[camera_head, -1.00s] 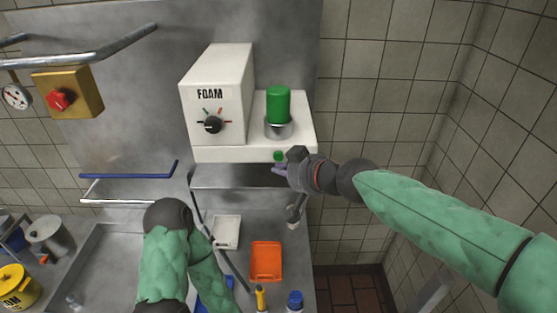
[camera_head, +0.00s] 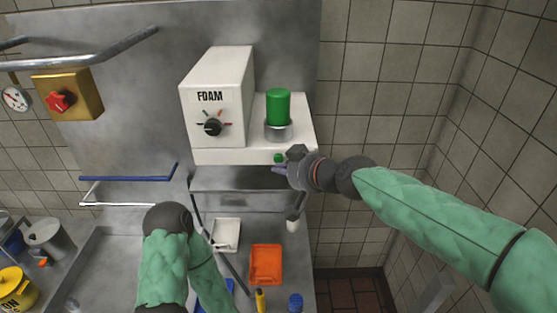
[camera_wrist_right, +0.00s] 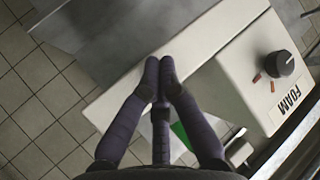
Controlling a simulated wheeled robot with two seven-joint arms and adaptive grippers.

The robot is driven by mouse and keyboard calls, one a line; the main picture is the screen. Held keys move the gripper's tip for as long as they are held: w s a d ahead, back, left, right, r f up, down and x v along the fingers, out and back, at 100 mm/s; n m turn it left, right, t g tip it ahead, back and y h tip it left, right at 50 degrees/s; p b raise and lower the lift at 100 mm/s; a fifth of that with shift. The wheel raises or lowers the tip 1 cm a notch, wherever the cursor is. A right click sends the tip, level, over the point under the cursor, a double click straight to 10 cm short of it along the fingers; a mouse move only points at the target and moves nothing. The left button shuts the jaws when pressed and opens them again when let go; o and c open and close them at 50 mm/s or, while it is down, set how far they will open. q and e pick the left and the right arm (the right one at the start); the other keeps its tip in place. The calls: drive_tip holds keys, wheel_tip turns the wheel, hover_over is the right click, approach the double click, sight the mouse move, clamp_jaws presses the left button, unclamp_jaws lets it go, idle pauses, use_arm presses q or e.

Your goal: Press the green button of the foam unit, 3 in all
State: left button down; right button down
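The white foam unit (camera_head: 217,98) is on the steel wall panel, with a dial and the word FOAM. Its small round green button (camera_head: 278,158) is on the front edge of the base, below the green cylinder (camera_head: 278,105). My right gripper (camera_head: 276,169) is just below the button; I cannot tell whether it touches it. In the right wrist view its fingertips (camera_wrist_right: 159,72) meet with nothing between them, over the unit's white edge (camera_wrist_right: 118,97). The button cannot be made out there. My left arm is at the lower left; its gripper cannot be made out.
An orange tray (camera_head: 266,264) and a white tray (camera_head: 226,235) lie on the steel counter below. A blue bar (camera_head: 130,178) and a yellow box with a red knob (camera_head: 66,98) are at left. The space right of the unit is free but for my right arm.

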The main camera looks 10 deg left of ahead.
drive_tip(key=shift+w+a+b, duration=0.15)
drive_tip(key=shift+w+b, duration=0.2)
drive_tip(key=shift+w, duration=0.5)
idle(1.5)
drive_tip(key=shift+s, duration=0.9)
drive_tip(key=s, duration=0.2)
drive_tip(key=s+d, duration=0.1)
drive_tip(key=s, duration=0.2)
drive_tip(key=shift+d, duration=0.15)
drive_tip(key=shift+w, duration=0.1)
idle(0.7)
